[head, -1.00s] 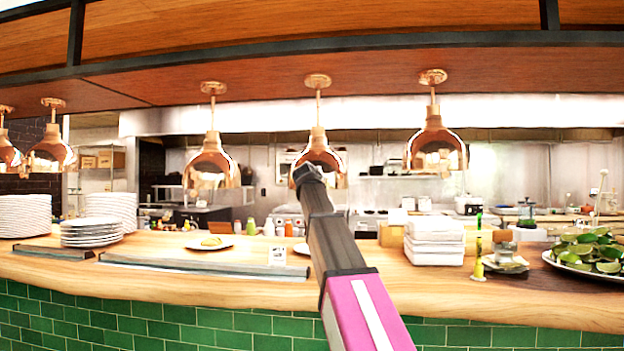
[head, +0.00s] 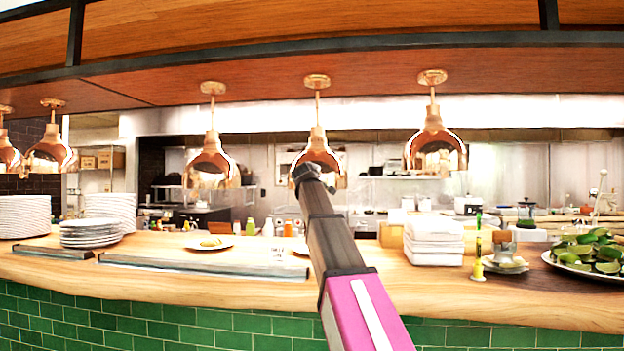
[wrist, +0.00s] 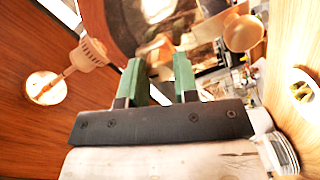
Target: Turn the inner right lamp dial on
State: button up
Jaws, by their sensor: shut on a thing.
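Several copper heat lamps hang from the wooden overhead shelf. The lamp behind my gripper (head: 318,150) is the middle one of the three nearer the right in the head view. My gripper (head: 303,174) is at the lower front of its shade. In the wrist view a large copper shade (wrist: 150,15) fills the top, just beyond the two green fingers of my gripper (wrist: 163,78). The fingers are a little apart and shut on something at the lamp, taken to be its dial. The dial's shape and setting cannot be made out.
Copper lamps hang to the left (head: 211,163) and right (head: 435,148). Open air lies between the lamps and counter.

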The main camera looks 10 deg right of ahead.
jog(key=shift+n, duration=1.1)
jog(key=o, duration=0.9)
jog(key=shift+s, duration=0.1)
jog(key=v, duration=1)
jog(key=shift+s+a, duration=0.15)
jog(key=shift+s, duration=0.15)
